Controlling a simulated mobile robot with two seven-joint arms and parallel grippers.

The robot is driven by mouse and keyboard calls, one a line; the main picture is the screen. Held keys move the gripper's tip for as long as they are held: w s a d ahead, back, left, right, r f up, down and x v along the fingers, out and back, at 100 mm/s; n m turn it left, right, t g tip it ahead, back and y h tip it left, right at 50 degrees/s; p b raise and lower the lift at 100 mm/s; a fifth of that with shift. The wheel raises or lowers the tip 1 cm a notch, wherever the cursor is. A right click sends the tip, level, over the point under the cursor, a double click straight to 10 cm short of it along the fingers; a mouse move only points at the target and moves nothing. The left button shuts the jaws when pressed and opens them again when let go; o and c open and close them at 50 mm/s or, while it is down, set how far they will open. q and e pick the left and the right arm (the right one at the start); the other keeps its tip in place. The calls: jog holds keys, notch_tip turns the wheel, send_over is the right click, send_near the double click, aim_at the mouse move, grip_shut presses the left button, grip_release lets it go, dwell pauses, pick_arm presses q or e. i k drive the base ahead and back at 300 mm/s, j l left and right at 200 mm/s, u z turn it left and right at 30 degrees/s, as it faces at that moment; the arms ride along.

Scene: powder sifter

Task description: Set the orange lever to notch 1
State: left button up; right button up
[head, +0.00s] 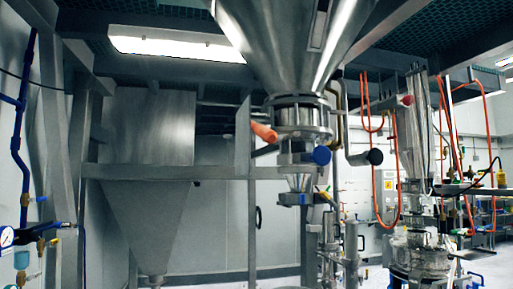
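The orange lever (264,132) is a thick, rounded handle on the left side of the valve section (300,118) beneath the large steel hopper. It tilts, with its free end up and to the left. No notch marks can be made out at this distance, so its setting cannot be read. Neither of my grippers is in the head view, and nothing touches the lever.
The large steel hopper (290,40) hangs overhead. A blue round knob (321,155) and a black cylinder end (375,157) sit right of the lever. A grey steel post (243,150) stands close on its left. Orange hoses (400,185) hang at right.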

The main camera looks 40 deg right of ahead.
aim_at(268, 136)
jog(key=z, duration=1.15)
